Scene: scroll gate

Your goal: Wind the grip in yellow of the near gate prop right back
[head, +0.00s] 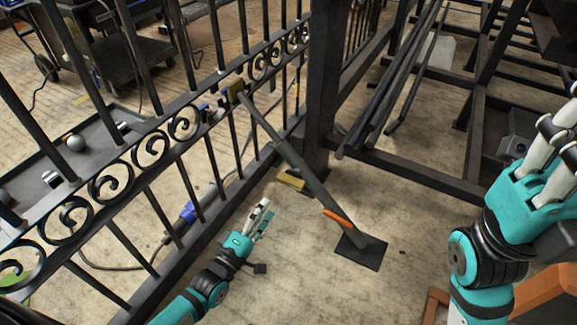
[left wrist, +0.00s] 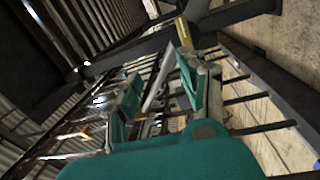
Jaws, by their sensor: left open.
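The near gate prop (head: 290,150) is a dark bar slanting from the gate down to a black floor plate (head: 362,252). An orange handle (head: 337,218) sits on its lower part. A yellow-brown block (head: 235,90) is at its upper end on the gate. A yellow piece (head: 291,181) lies low by the gate post; a yellow piece also shows in the left wrist view (left wrist: 184,32), beyond the fingers. My left gripper (head: 262,218) is open, left of the prop's lower part and apart from it. My right gripper (head: 558,135) is at the right edge, its fingertips unclear.
The black scrollwork gate (head: 150,150) runs along the left, ending at a thick post (head: 325,85). Dark pipes (head: 400,85) and a metal frame (head: 415,177) stand behind right. Bare floor surrounds the plate. An orange-brown object (head: 540,290) is at lower right.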

